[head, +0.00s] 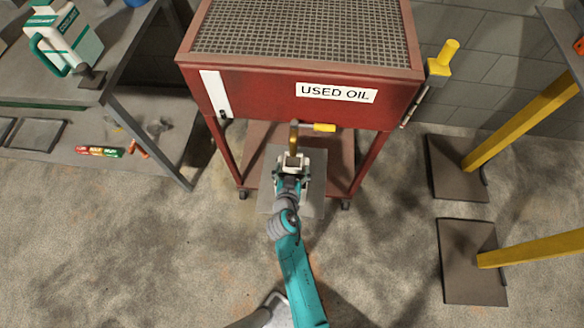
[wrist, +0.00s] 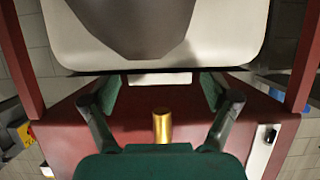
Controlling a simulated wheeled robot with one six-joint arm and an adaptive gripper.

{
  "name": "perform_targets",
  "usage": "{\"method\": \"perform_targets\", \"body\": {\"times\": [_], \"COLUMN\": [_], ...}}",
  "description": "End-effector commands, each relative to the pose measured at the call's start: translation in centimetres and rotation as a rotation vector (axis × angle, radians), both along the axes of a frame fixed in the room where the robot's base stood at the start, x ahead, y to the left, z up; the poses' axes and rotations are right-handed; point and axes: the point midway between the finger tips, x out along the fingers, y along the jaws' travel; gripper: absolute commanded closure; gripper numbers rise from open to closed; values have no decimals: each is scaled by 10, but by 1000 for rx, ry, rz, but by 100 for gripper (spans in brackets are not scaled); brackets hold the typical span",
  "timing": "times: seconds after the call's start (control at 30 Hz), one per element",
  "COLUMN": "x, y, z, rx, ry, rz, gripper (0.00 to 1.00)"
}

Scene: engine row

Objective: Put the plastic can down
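The plastic can (head: 315,206) is pale grey and boxy, in front of the red drain cart's lower part in the head view. In the wrist view its broad pale side (wrist: 225,35), with rounded corners and a darker grey patch, fills the top. My gripper (head: 293,162) is at the can's upper end, just below the brass outlet. In the wrist view my two fingers (wrist: 160,82) stand apart with a pale strip of the can between their tips, so they appear shut on it. Whether the can's base touches anything is hidden.
The red used-oil cart (head: 260,98) has a grated top, a brass outlet (head: 293,136) and a yellow lever (head: 324,127). A workbench (head: 110,60) with a coolant jug (head: 75,35) stands left. Yellow posts on dark plates (head: 460,168) stand right. Concrete floor is open in front.

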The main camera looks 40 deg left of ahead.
Motion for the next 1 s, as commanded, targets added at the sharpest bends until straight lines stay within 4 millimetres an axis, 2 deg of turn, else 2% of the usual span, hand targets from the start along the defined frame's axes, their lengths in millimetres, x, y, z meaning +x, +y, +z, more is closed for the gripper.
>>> {"method": "perform_targets", "body": {"times": [0.37, 0.47, 0.8, 1.0], "x": [-3, -12, -64, -86], "y": [-2, -7, -39, -52], "z": [3, 7, 32, 44], "rx": [1, 1, 0, 1], "ry": [2, 1, 0, 0], "rz": [1, 1, 2, 2], "gripper": [11, 11, 11, 11]}}
